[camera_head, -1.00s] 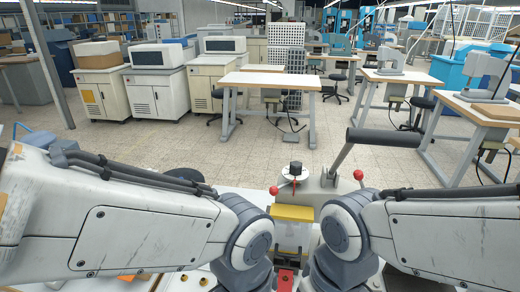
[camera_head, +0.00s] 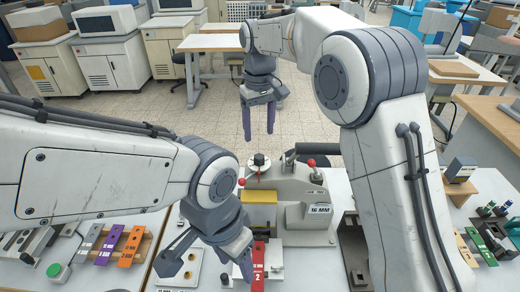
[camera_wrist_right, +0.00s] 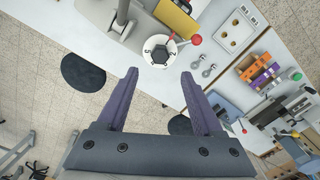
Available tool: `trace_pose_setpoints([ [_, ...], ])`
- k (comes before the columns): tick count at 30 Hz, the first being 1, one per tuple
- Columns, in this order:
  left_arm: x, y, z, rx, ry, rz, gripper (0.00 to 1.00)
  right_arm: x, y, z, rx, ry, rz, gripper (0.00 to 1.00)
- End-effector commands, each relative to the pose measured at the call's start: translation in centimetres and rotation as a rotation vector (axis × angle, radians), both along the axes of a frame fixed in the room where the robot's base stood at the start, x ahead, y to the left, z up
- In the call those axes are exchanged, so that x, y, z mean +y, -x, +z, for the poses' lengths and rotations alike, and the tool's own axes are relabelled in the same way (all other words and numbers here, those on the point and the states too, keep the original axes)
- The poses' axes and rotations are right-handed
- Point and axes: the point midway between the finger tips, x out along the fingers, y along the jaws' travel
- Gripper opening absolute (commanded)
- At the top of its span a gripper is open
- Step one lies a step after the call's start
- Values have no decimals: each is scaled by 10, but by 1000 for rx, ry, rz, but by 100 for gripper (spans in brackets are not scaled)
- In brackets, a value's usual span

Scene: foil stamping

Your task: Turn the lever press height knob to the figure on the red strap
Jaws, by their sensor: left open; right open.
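The lever press (camera_head: 288,182) is a grey body with a dark lever handle (camera_head: 312,150). Its height knob (camera_head: 259,160) is black on a white dial with a red ball (camera_head: 241,182) at its side. In the right wrist view the knob (camera_wrist_right: 160,53) lies just past the fingertips, between their lines; dial figures are too small to read surely. My right gripper (camera_head: 258,128) is open and empty, above the knob and apart from it. The red strap (camera_head: 258,266) shows a "2" and lies in front of the press. My left gripper (camera_head: 237,272) is open beside it, partly covering it.
A yellow block (camera_head: 258,197) is on the press front, and a "16 MM" label (camera_head: 318,209) is on its side. Grey, purple and orange straps (camera_head: 131,246) lie at the left, a green one (camera_head: 481,246) at the right. My right arm crosses the right side.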

Motion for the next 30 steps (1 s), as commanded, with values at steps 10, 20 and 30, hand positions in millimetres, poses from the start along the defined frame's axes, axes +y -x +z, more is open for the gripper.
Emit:
trace_pose_setpoints([
  [10, 0, 0, 16, 0, 0, -3, 57, -1, 2, -63, 4, 1, -1, 68],
  [20, 0, 0, 22, 0, 0, -4, 57, -1, 1, -89, 0, -1, 0, 68],
  [30, 0, 0, 22, 0, 0, -4, 57, 0, 1, -90, 0, -1, 0, 22],
])
